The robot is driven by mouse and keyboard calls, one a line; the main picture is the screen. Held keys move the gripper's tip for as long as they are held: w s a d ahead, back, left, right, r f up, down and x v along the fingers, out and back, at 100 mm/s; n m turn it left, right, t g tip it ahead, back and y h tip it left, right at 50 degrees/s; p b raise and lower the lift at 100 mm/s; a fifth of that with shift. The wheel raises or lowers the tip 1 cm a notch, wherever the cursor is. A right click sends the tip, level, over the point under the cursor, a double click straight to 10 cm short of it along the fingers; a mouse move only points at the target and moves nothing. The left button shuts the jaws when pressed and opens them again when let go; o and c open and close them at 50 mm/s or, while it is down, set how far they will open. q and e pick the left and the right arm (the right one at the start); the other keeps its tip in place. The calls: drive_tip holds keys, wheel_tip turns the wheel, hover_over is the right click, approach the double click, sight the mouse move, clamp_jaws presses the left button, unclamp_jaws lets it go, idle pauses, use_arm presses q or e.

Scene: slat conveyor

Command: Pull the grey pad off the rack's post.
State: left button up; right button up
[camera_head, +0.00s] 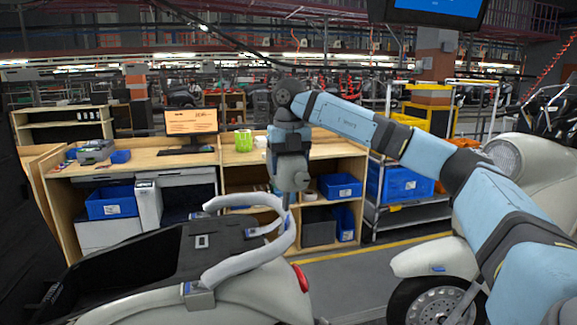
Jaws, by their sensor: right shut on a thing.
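The grey pad (246,262) is a smooth curved band at the rear of a scooter, bending round from the front to the right and back to the left. It sits above the scooter's tail on small grey brackets (199,296), which look like the rack's mounts; I cannot make out the post clearly. My right gripper (287,204) points down at the band's right bend, shut on it. The fingertips are small, and the exact contact is hard to see. My left gripper is not in view.
The scooter body (250,298) with a dark open seat area (130,262) fills the lower left. A wooden workbench (330,151) with a monitor (191,122) and blue bins (340,186) stands behind. Another pale scooter (425,258) stands at right. Floor shows between the scooters.

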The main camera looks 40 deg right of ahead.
sight(291, 153)
drive_tip(key=shift+r+p, duration=0.5)
drive_tip(key=shift+r, duration=0.25)
drive_tip(key=shift+r, duration=0.1)
drive_tip(key=shift+s+d+r+p, duration=0.1)
drive_tip(key=shift+r+p, duration=0.65)
drive_tip(key=shift+r, duration=0.15)
drive_tip(key=shift+s+d+r+p, duration=0.1)
drive_tip(key=shift+r+p, duration=0.6)
drive_tip(key=shift+r, duration=0.2)
wheel_tip(291, 153, up, 3)
drive_tip(key=shift+d+f+p, duration=0.1)
drive_tip(key=shift+f+p, duration=0.1)
drive_tip(key=shift+p, duration=0.8)
drive_tip(key=r+p, duration=0.4)
drive_tip(key=r, duration=0.1)
drive_tip(key=shift+s+d+r, duration=0.1)
drive_tip(key=shift+d, duration=0.1)
